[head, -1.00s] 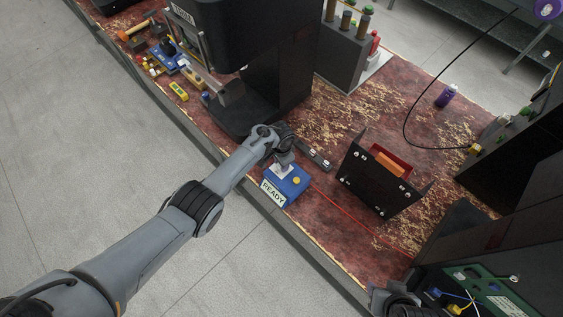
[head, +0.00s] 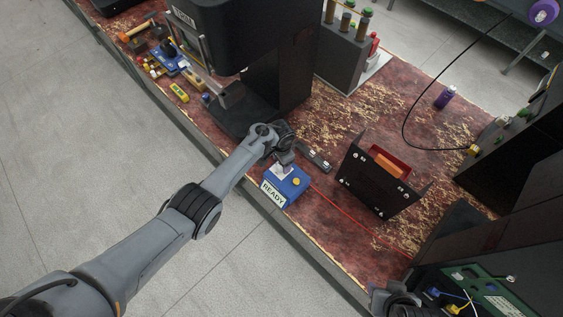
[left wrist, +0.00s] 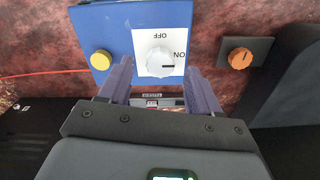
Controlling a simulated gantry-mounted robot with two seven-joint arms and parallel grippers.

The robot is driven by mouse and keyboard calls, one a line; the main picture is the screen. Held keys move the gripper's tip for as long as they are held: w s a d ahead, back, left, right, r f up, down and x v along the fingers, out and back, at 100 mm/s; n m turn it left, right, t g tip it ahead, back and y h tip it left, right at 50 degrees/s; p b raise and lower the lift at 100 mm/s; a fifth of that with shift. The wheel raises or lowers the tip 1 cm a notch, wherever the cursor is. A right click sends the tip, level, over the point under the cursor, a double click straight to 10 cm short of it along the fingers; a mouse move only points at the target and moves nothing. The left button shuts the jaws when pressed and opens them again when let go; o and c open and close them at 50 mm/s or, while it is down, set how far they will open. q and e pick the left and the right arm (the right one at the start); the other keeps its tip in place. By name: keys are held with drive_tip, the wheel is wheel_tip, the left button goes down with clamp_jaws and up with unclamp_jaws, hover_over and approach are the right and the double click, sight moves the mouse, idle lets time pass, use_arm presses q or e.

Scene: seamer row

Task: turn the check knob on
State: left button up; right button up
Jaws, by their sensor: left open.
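The check knob (left wrist: 160,61) is a white round dial on a white plate of a blue box in the left wrist view. Its dark pointer line points right, close to the ON mark; OFF is at the top of the plate. My left gripper (left wrist: 158,70) is open, with one finger on each side of the knob; contact cannot be told. In the head view the blue box (head: 296,186) with a READY label stands near the bench's front edge. There my left gripper (head: 284,158) is above its plate and partly hides the knob.
A yellow button (left wrist: 100,60) is on the same box. An orange knob (left wrist: 240,58) on a dark plate sits beside it. A black bracket holder (head: 378,180) stands to the right, and a dark machine (head: 270,70) behind. A red cable (head: 345,213) runs along the bench.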

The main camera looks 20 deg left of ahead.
use_arm(q)
wheel_tip(320, 180, up, 9)
drive_tip(key=p, duration=0.2)
drive_tip(key=shift+p, duration=0.3)
